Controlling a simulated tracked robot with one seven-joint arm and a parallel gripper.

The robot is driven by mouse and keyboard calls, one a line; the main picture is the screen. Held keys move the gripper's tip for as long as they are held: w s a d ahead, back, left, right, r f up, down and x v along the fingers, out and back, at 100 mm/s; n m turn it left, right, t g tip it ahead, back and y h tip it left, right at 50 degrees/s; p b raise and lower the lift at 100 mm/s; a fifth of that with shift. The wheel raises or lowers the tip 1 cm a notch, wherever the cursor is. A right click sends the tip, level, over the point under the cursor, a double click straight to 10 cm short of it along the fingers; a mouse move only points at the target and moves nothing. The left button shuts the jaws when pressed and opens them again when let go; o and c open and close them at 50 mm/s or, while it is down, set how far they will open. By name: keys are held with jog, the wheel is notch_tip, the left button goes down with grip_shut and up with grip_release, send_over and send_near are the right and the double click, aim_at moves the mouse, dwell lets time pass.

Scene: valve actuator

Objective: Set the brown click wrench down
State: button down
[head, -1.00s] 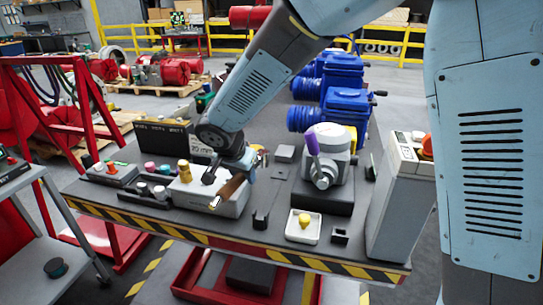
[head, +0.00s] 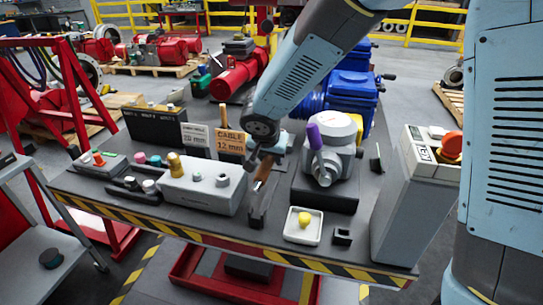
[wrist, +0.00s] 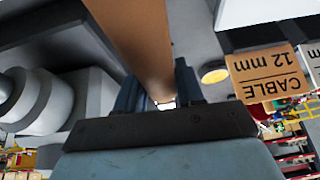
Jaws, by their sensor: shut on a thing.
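The brown click wrench (head: 264,170) is held in my gripper (head: 259,158), its brown handle hanging down over the table. In the wrist view the brown wrench (wrist: 139,40) runs up between the two fingers of my gripper (wrist: 160,98), which are shut on it. A small dark holder (head: 258,208) stands on the table just below the wrench. I cannot tell whether the wrench touches it. The wrench's far end is hidden by my gripper and arm.
A grey box with knobs (head: 202,186) is on the left. Cable 12 mm sign (head: 231,141) stands behind. A white tray (head: 303,226) with a yellow knob lies in front. A grey pedestal (head: 412,195) is at right.

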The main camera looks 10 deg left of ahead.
aim_at(267, 163)
jog(key=shift+f, duration=3.95)
jog(key=c, duration=0.6)
grip_release()
jog(key=shift+s, duration=0.1)
jog(key=shift+r, duration=0.1)
jog(key=v, duration=1.2)
jog(key=shift+s+r, duration=0.15)
jog(key=shift+r, duration=0.2)
jog(key=shift+s+r, duration=0.2)
jog(key=shift+r, duration=0.1)
